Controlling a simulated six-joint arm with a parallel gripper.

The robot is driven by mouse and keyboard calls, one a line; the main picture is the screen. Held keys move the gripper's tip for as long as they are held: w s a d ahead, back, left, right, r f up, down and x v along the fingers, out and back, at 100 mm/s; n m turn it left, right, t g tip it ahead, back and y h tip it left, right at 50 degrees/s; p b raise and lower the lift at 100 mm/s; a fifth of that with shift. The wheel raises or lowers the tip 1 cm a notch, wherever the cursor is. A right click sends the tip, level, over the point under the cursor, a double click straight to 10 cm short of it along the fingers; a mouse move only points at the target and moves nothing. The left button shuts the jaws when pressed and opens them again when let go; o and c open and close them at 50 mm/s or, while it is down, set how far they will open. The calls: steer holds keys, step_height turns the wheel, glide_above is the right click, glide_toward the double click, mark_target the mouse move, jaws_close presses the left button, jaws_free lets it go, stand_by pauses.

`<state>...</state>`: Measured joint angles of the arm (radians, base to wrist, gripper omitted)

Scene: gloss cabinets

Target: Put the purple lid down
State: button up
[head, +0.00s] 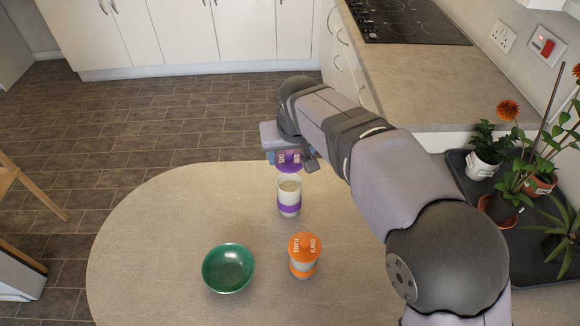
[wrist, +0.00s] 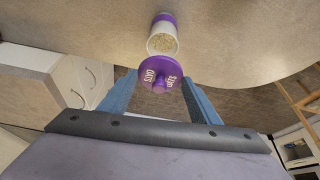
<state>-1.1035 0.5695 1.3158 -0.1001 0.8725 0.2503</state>
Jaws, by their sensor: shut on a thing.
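The purple lid (wrist: 161,75) is held between the two blue fingers of my gripper (wrist: 160,90), which is shut on it. In the head view the purple lid (head: 290,162) is tilted and hangs just above and behind an open white cup with a purple band (head: 289,207). The cup stands upright on the table and is filled with pale grainy contents. The cup also shows just beyond the lid in the wrist view (wrist: 163,38). My gripper (head: 287,158) is over the table's far edge in the head view.
A green bowl (head: 228,268) and a cup with an orange lid (head: 303,256) stand on the rounded table (head: 150,245). The table's left part is clear. A dark tray (head: 466,170) with potted plants is at the right.

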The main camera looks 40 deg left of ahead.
steer(key=shift+r, duration=0.8)
steer(key=s+a+f+n+b, duration=0.2)
steer(key=s+a+f, duration=0.4)
steer(key=a, duration=0.3)
steer(key=n+g+b, duration=0.2)
steer(key=n, duration=0.1)
glide_above(213, 208)
steer(key=d, duration=0.2)
step_height(213, 208, down, 7)
steer(key=shift+y, duration=0.4)
steer(key=shift+s+a+f+p, duration=0.1)
steer(key=shift+f+p, duration=0.4)
steer(key=shift+f, duration=2)
steer(key=shift+s+a+f+p, duration=0.1)
steer(key=shift+f+p, duration=0.4)
steer(key=shift+f, duration=1.95)
steer(key=shift+f, duration=0.1)
steer(key=shift+f, duration=0.1)
steer(key=o, duration=1)
